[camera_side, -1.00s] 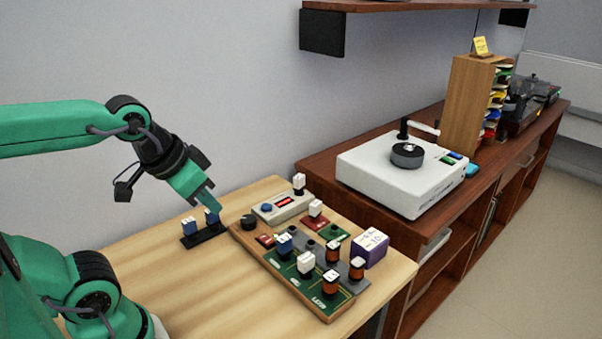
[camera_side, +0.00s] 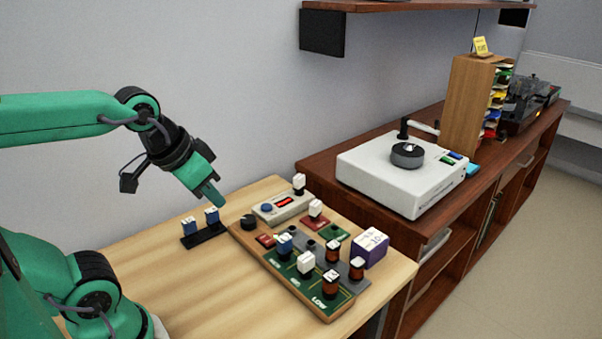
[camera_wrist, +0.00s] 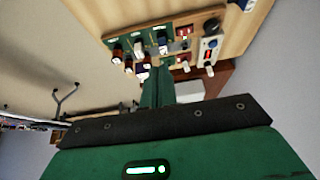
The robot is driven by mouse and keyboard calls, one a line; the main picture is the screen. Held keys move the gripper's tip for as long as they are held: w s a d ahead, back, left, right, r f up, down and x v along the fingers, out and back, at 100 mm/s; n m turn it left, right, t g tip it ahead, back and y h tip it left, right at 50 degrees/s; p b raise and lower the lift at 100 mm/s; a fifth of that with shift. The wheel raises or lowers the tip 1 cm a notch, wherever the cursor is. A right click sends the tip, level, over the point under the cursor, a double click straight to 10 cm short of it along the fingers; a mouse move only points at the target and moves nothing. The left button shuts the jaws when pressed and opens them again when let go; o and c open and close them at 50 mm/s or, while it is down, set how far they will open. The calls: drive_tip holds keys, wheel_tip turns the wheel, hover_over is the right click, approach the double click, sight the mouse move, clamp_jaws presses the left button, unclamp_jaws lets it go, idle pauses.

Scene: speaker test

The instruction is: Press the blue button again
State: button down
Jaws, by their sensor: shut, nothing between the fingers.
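The blue button (camera_side: 266,208) is a small round cap on the left end of a light grey box (camera_side: 289,206) with a red display. In the wrist view the blue button (camera_wrist: 213,44) shows at the upper right, right of the fingers. My gripper (camera_side: 214,201) is shut and empty. It hangs in the air left of the grey box and above the table, apart from the button. In the wrist view my gripper (camera_wrist: 157,88) points toward the board.
A wooden board (camera_side: 262,258) carries green panels, a dark knob (camera_side: 248,222) and several upright parts. A black rack (camera_side: 204,236) with two blue parts stands below my gripper. A purple box (camera_side: 370,248) sits at the right. The table's front left is clear.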

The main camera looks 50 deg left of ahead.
drive_tip(key=w+a+r+g, duration=0.1)
drive_tip(key=w+a+r, duration=0.15)
drive_tip(key=w, duration=0.35)
drive_tip(key=g, duration=0.4)
hover_over(266, 206)
wheel_tip(266, 206, down, 9)
drive_tip(key=shift+r, duration=0.15)
wheel_tip(266, 206, down, 14)
drive_tip(key=shift+f, duration=0.1)
idle(0.8)
